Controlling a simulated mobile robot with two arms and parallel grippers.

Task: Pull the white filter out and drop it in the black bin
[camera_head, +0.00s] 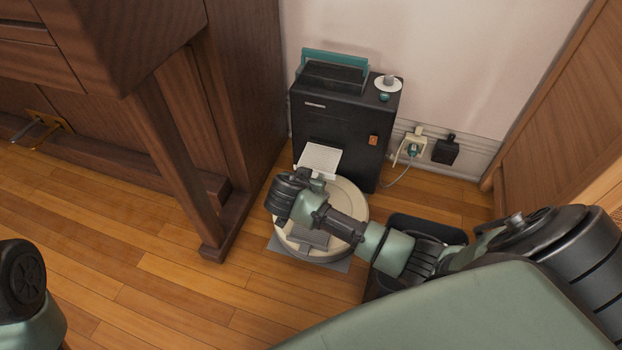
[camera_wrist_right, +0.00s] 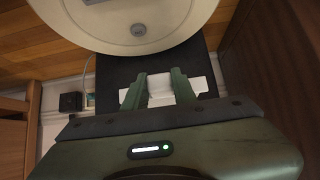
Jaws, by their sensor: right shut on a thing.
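The white filter (camera_head: 320,158) is a flat ribbed panel at the front of the black appliance (camera_head: 338,115), sticking out of its lower front opening. Whether its far end is still inside the opening, I cannot tell. My right gripper (camera_wrist_right: 158,84) is shut on the filter, which shows between its green fingers in the right wrist view (camera_wrist_right: 160,87). In the head view my right wrist covers the filter's near edge. A black bin (camera_head: 428,229) stands on the floor to the right, largely hidden behind my right arm. My left gripper is out of view.
A round cream robot vacuum (camera_head: 350,197) sits on a grey mat (camera_head: 337,264) just below the filter. A dark wooden piano (camera_head: 240,90) with a leg stands at the left. Plugs and a cable (camera_head: 401,180) are at the wall.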

